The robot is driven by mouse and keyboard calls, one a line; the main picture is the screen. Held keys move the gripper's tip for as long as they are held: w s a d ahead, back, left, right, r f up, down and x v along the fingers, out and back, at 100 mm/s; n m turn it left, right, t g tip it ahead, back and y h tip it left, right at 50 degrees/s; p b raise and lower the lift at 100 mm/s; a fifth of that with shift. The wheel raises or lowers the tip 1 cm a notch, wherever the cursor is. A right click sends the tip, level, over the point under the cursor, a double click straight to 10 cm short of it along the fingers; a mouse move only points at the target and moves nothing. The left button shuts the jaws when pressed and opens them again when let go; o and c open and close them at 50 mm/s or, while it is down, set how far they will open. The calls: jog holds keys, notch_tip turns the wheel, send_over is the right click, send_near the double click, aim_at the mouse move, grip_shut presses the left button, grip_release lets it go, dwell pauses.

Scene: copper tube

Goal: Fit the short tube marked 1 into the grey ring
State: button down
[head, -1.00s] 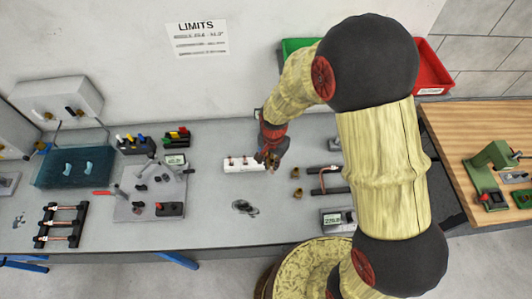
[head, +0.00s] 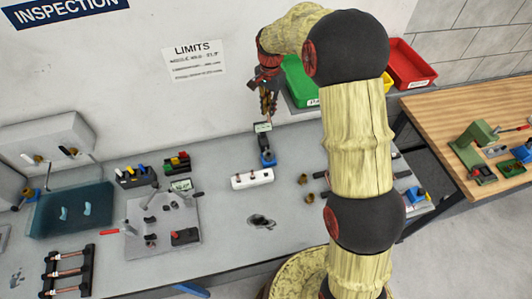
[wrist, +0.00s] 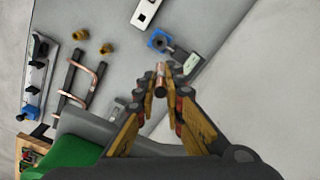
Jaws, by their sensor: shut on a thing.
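My gripper (head: 268,108) is raised above the back of the bench, near the wall. In the wrist view its fingers (wrist: 161,82) are shut on a short copper tube (wrist: 160,80), which points away from the palm. The tube's tip also shows just below the fingers in the head view (head: 268,122). I cannot read a number on it. Below stands a blue fixture (head: 267,158) with a small display unit (head: 262,128) behind it; the blue fixture shows in the wrist view too (wrist: 158,39). I cannot clearly make out the grey ring. The held tube is apart from the fixture.
A white block (head: 252,179) lies in front of the blue fixture. Brass fittings (head: 306,190) lie to its right. Green (head: 300,80) and red (head: 410,62) bins stand at the back right. A grey plate with parts (head: 160,232) is at left. The bench front is mostly clear.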

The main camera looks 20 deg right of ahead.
notch_tip(320, 180, down, 25)
jog(key=p, duration=0.4)
jog(key=shift+f, duration=0.1)
jog(key=shift+f, duration=0.2)
jog(key=c, duration=1.9)
grip_release()
jog(key=shift+r, duration=0.1)
jog(key=shift+r, duration=0.1)
